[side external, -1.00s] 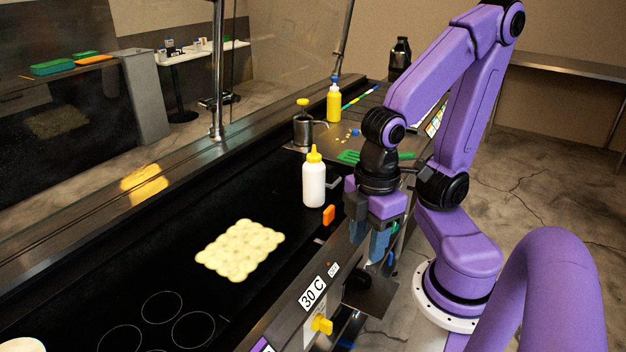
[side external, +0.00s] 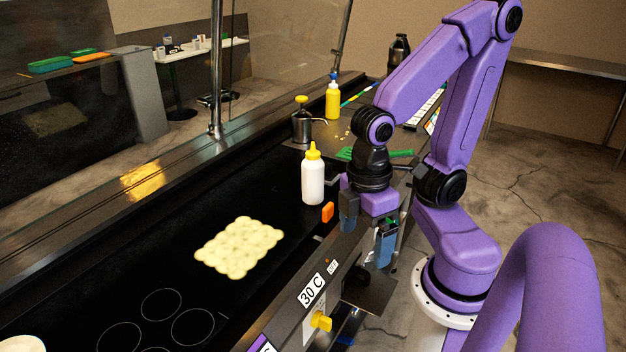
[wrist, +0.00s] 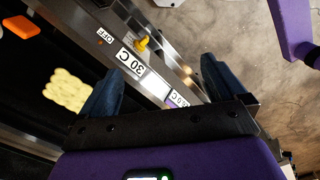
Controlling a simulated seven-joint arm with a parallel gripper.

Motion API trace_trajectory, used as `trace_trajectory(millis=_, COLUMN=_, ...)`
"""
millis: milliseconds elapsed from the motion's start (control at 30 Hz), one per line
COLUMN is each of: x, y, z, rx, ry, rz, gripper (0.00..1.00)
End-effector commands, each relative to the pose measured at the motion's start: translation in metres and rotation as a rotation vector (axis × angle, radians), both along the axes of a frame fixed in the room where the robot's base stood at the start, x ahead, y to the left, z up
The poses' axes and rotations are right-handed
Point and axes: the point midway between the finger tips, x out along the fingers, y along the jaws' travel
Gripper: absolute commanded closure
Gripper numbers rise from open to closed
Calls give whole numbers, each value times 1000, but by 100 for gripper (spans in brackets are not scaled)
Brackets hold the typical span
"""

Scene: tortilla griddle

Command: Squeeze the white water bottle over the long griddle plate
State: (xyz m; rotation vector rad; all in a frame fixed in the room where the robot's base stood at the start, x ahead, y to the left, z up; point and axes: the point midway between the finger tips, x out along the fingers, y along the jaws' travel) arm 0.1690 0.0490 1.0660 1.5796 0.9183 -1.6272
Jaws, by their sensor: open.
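The white water bottle (side external: 313,181) with a yellow cap stands upright on the far right part of the long black griddle plate (side external: 165,240) in the side view. My gripper (side external: 366,235) is open and empty, to the right of the bottle and apart from it, over the griddle's front edge. In the wrist view its two dark blue fingers (wrist: 160,98) are spread wide with nothing between them. The bottle is not in the wrist view. A cluster of pale round tortillas (side external: 238,247) lies on the plate and also shows in the wrist view (wrist: 68,90).
An orange block (side external: 327,212) lies near the bottle's base, close to my gripper. A yellow knob (side external: 321,321) sticks out from the front panel.

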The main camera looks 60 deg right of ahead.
Motion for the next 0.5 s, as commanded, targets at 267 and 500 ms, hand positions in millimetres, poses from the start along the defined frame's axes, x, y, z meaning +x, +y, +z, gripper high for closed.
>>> trace_trajectory(millis=267, x=16, y=-15, z=-18, rx=-76, ry=200, rz=-303, gripper=2)
trace_trajectory(millis=500, x=26, y=-21, z=-28, rx=-91, ry=393, rz=-577, gripper=2)
